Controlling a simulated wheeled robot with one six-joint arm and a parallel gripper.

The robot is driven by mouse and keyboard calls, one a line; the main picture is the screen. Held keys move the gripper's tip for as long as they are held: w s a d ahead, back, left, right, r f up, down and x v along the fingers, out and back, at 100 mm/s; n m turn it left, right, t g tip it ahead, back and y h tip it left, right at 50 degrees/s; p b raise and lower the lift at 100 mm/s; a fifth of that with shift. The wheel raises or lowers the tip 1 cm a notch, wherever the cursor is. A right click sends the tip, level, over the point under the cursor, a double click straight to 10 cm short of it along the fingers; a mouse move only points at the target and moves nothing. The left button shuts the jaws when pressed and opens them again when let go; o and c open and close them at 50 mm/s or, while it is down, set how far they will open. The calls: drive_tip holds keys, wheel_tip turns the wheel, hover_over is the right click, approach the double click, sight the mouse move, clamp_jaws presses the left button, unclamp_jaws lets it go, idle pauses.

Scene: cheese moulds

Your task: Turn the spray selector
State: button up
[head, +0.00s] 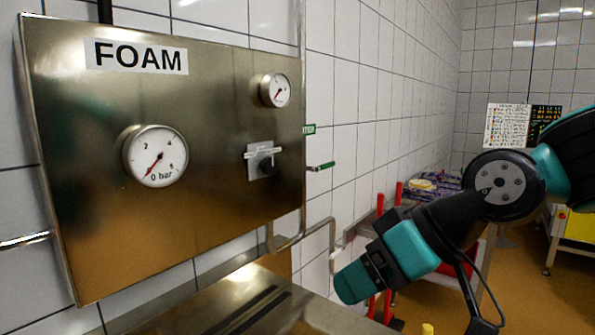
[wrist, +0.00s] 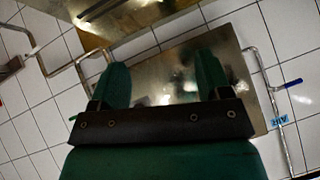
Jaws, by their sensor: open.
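My gripper (head: 353,283) is below and to the right of the panel, clear of the knob. In the wrist view my gripper (wrist: 161,72) has its two green fingers wide apart with nothing between them. I cannot make out the knob in the wrist view.
A large gauge (head: 156,156) and a small gauge (head: 275,90) are on the panel. A green-handled valve (head: 321,166) and a bent pipe (head: 318,229) stand at its right. A steel surface (head: 290,318) lies below. The wrist view shows a blue-handled valve (wrist: 293,84) beside a steel plate.

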drive_tip(key=w+a+r+n+t+y+b, duration=0.1)
drive_tip(key=w+r+t+y, duration=0.1)
drive_tip(key=w, duration=0.5)
drive_tip(key=w+a+r+t+y, duration=0.1)
drive_tip(key=w+t+y, duration=0.1)
drive_tip(key=w, duration=0.5)
drive_tip(key=t+y, duration=0.2)
drive_tip(key=t, duration=0.1)
approach(273, 167)
drive_tip(key=p+x, duration=0.7)
drive_tip(key=x, duration=0.3)
drive_tip(key=shift+r, duration=0.15)
drive_tip(key=shift+w+a, duration=0.3)
drive_tip(key=c, duration=0.9)
